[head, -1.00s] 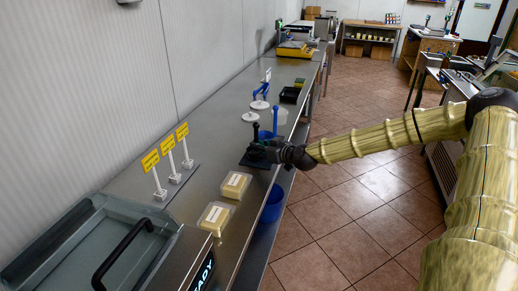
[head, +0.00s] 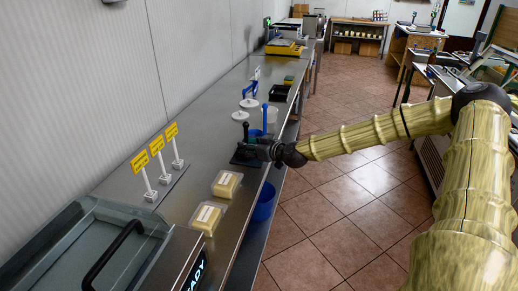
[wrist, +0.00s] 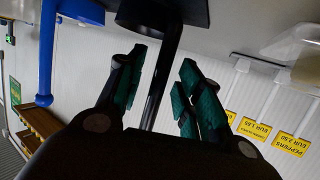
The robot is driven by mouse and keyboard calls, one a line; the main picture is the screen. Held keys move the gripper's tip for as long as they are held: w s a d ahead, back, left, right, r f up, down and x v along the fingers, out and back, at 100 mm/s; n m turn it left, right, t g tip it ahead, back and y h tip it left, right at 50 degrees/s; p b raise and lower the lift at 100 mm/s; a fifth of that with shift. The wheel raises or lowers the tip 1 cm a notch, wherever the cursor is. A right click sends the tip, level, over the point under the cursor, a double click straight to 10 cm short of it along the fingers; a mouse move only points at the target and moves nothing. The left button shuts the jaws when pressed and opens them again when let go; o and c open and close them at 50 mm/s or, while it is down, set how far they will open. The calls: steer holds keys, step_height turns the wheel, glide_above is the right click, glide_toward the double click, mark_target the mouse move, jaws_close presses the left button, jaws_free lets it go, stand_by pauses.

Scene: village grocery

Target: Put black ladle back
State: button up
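The black ladle's dark handle (head: 246,131) stands upright by a black stand or base (head: 244,156) on the steel counter. My gripper (head: 258,149) is at the counter's right edge, beside the handle. In the wrist view the handle (wrist: 161,75) passes between the two teal-padded fingers of my gripper (wrist: 160,88). The fingers are apart, with a visible gap on each side of the handle. The lower end of the handle is hidden behind the gripper body in the wrist view.
A blue handle (head: 265,117) stands just behind, also seen in the wrist view (wrist: 46,50). Two tubs of pale food (head: 226,184) sit in front on the counter (head: 190,190). Yellow price signs (head: 157,146) stand left. A blue bucket (head: 264,203) is below the counter's edge.

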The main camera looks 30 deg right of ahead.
steer(key=p+v, duration=0.4)
steer(key=v, duration=0.8)
stand_by(1.0)
steer(key=shift+r, duration=0.1)
stand_by(0.4)
